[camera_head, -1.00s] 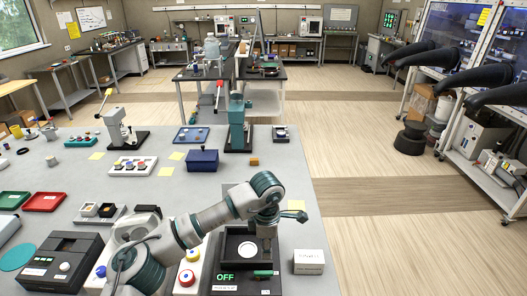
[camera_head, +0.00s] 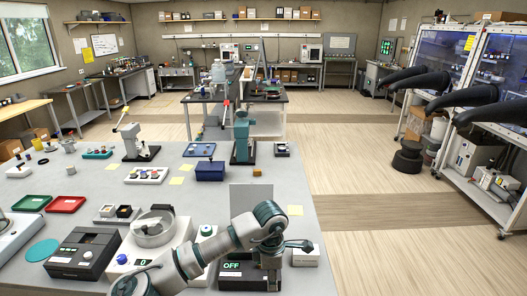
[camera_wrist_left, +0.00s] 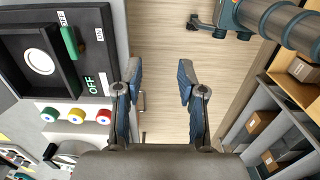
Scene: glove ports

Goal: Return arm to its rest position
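My left arm comes in from the bottom left, and its gripper (camera_head: 271,272) points down at the near right of a dark control box (camera_head: 231,282) whose display reads OFF. In the left wrist view the left gripper (camera_wrist_left: 158,78) has its two blue-padded fingers apart with nothing between them. The floor shows beyond them. The box (camera_wrist_left: 16,55), with a round white dial and a green lever (camera_wrist_left: 70,42), lies to the left of the fingers, apart from them. What seems to be my right arm's end (camera_wrist_left: 207,25) shows at the top right of that view; its fingers are unclear.
Red, yellow and blue-green buttons (camera_wrist_left: 76,115) stand beside the box. Open floor (camera_head: 370,255) lies right of the table (camera_head: 292,190).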

